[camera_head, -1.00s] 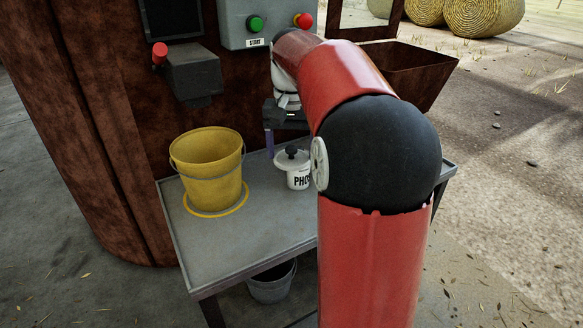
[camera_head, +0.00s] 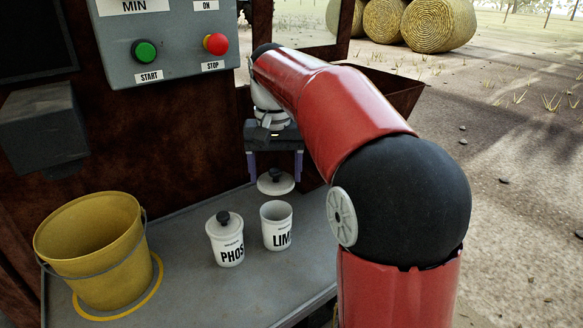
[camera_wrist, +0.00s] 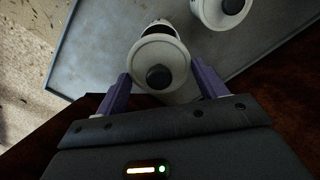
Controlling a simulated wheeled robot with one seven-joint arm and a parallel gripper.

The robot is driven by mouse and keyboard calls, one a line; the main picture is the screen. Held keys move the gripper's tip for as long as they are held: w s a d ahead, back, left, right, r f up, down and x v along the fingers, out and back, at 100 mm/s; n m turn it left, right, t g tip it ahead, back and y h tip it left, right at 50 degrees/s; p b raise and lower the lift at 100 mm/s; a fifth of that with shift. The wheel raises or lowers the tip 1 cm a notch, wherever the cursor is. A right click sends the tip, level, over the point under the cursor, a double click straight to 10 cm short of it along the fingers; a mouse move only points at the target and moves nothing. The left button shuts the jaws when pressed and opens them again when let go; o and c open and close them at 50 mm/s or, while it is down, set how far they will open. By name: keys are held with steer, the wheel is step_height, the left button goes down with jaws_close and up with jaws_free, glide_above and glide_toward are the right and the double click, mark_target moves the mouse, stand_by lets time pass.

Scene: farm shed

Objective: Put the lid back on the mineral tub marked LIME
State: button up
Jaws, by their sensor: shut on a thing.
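The tub marked LIM, its last letter out of sight (camera_head: 277,230), is white and stands upright with its top open on the metal table. My gripper (camera_head: 275,172) is above and behind it, with its two purple fingers pointing down. It is shut on a round white lid with a black knob (camera_head: 275,187), gripped across its rim. The lid is level or nearly so, above and just behind the tub's mouth. In the wrist view the lid (camera_wrist: 146,54) sits between the fingertips (camera_wrist: 160,82), partly covering the open tub (camera_wrist: 158,30) below.
A white tub marked PHOS (camera_head: 227,246), with its lid on, stands close left of the LIM tub. A yellow bucket (camera_head: 93,250) stands farther left on a yellow ring. A control box (camera_head: 170,45) with buttons is behind. The table (camera_head: 190,290) is clear in front.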

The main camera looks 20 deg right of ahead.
steer(key=shift+a+f+b, duration=0.1)
steer(key=shift+f+b, duration=2.1)
steer(key=shift+b, duration=0.1)
steer(key=shift+f+b, duration=0.5)
steer(key=shift+f, duration=0.5)
steer(key=shift+r+p, duration=0.1)
steer(key=shift+p, duration=0.45)
steer(key=shift+f+p, duration=0.25)
steer(key=shift+p, duration=0.1)
steer(key=o, duration=1)
steer(key=shift+o, duration=0.5)
